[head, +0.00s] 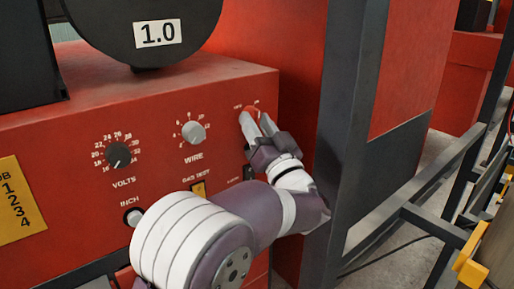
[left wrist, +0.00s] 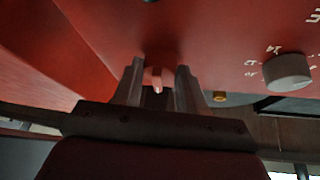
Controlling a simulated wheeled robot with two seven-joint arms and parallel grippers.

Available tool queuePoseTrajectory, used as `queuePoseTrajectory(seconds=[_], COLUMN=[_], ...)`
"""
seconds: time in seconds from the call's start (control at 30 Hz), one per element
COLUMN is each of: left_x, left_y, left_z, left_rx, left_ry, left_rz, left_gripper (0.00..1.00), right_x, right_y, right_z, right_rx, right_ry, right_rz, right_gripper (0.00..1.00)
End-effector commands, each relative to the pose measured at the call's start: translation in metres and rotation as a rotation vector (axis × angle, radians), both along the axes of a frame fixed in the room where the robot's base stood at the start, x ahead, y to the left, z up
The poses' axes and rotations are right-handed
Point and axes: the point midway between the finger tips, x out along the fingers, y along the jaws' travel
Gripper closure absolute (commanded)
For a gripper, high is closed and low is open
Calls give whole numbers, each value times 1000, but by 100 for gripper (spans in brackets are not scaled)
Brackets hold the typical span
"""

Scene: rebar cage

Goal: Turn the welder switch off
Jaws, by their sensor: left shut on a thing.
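The red welder panel (head: 75,137) fills the left and middle of the head view. The welder switch (head: 250,112) is a small red part at the panel's upper right, with small white labels above it that I cannot read clearly. My left gripper (head: 257,121) is at the switch with its fingers shut on it, partly hiding it. In the left wrist view, the switch (left wrist: 157,80) shows as a small light-tipped lever between the two fingers of my left gripper (left wrist: 158,88). I cannot tell which way the lever points. My right gripper is not in view.
A white WIRE knob (head: 194,132) and a black VOLTS knob (head: 118,155) sit left of the switch. A black round spool marked 1.0 (head: 150,30) stands above the panel. A dark upright post (head: 350,130) is close on the right.

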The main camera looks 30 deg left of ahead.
Motion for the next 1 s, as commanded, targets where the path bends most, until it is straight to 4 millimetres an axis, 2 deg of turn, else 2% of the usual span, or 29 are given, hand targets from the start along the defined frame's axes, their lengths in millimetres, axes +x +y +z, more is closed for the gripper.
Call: queuePoseTrajectory(seconds=[0.03, 0.4, 0.7, 1.0], left_x=[0, 4, 5, 6], left_y=[0, -2, -2, -3], left_z=[-8, -6, -2, 1], left_rx=[-14, -146, -230, -275], left_ry=[-44, -362, -564, -674], left_rz=[0, -2, -2, -3], left_gripper=[90, 90, 90, 90], right_x=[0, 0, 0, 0], right_y=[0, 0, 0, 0], right_z=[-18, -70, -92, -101], right_rx=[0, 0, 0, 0], right_ry=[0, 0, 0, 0], right_rz=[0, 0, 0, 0], right_gripper=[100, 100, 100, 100])
